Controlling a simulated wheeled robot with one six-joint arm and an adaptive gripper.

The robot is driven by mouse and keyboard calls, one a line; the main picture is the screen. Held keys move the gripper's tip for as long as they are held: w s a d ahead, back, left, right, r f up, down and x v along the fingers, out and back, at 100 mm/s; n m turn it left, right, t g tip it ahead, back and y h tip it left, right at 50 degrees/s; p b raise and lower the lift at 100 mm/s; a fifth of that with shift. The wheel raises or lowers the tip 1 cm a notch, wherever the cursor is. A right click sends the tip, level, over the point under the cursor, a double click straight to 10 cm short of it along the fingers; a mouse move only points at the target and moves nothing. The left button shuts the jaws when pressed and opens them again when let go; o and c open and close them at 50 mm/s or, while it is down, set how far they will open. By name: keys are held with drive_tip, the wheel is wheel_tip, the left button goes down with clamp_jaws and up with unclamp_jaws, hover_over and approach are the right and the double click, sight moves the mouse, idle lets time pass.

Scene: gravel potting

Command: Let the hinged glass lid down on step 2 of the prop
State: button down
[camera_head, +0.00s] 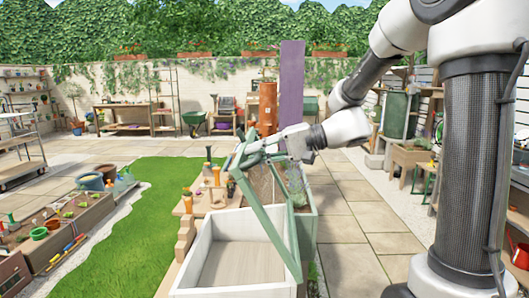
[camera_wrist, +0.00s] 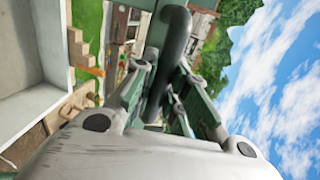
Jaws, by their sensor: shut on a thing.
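The hinged glass lid (camera_head: 262,222) has a green frame and stands raised and tilted over the white box (camera_head: 205,228). My gripper (camera_head: 243,154) is at the lid's upper far corner in the head view. In the wrist view my gripper (camera_wrist: 163,85) is shut on a dark green curved part of the lid (camera_wrist: 177,32), which looks like its handle. The stepped wooden prop (camera_head: 186,236) stands upright at the box's left side, apart from the lid. Its steps show in the wrist view (camera_wrist: 78,47) too. Where the lid's hinge sits is not clear.
A wooden bench (camera_head: 190,207) with pots and small tools stands behind the box. A green planter (camera_head: 306,225) adjoins the box on the right. Lawn (camera_head: 150,215) lies to the left and bare paving (camera_head: 350,262) to the right.

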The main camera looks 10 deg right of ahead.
drive_tip(key=w+a+f+g+h, duration=0.1)
drive_tip(key=w+a+f+h, duration=0.15)
drive_tip(key=a+f, duration=0.35)
drive_tip(key=w+a+f+h, duration=0.1)
drive_tip(key=a+f+h, duration=0.2)
drive_tip(key=a, duration=0.6)
drive_tip(key=w+a+f+g+h, duration=0.1)
drive_tip(key=a+f, duration=0.3)
drive_tip(key=f, duration=0.5)
drive_tip(key=w+a+f+h, duration=0.1)
drive_tip(key=a+f+h, duration=0.3)
drive_tip(key=f, duration=0.5)
drive_tip(key=shift+w+a+g, duration=0.2)
drive_tip(key=shift+w+g, duration=0.2)
drive_tip(key=c, duration=1.4)
unclamp_jaws()
